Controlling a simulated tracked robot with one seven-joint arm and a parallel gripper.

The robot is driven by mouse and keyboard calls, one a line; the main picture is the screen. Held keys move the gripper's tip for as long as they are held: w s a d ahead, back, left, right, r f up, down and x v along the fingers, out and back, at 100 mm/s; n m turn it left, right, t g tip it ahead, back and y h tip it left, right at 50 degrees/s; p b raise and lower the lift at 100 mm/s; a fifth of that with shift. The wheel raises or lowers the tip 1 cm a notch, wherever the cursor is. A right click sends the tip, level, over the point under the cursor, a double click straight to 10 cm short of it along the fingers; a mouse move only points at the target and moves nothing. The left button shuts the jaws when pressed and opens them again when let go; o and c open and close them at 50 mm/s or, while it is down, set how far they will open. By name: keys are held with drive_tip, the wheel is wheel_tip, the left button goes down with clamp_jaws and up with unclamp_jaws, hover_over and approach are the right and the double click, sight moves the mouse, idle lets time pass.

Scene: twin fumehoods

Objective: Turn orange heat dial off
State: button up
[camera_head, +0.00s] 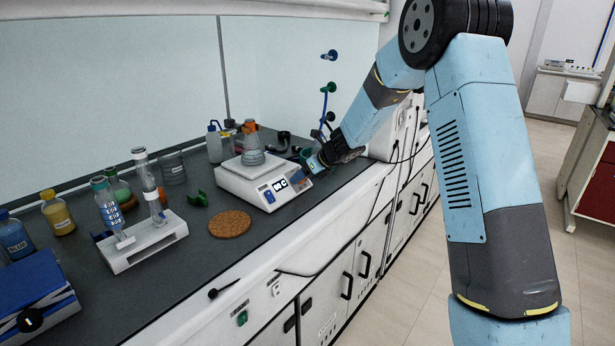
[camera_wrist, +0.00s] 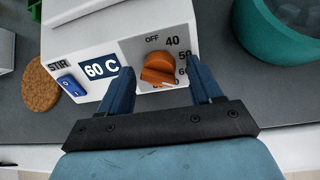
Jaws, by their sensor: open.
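The dial's marker points to the lower right, near the 60 mark; OFF is at the top. My gripper (camera_wrist: 164,80) is open, its blue fingers on either side of the dial. I cannot tell whether they touch it. In the head view my gripper (camera_head: 310,166) is at the hotplate's right end.
A teal container (camera_wrist: 280,35) stands close to the right of my gripper. A cork mat (camera_head: 230,224) and a white rack with glass tubes (camera_head: 143,240) lie left of the hotplate. Several bottles line the back. The bench front by the mat is clear.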

drive_tip(key=shift+c, duration=0.2)
drive_tip(key=c, duration=0.9)
drive_tip(key=shift+w+d+f, duration=0.1)
drive_tip(key=shift+d, duration=0.4)
drive_tip(key=shift+c, duration=0.3)
drive_tip(key=shift+a, duration=0.35)
drive_tip(key=shift+a+n, duration=0.1)
drive_tip(key=shift+n, duration=0.3)
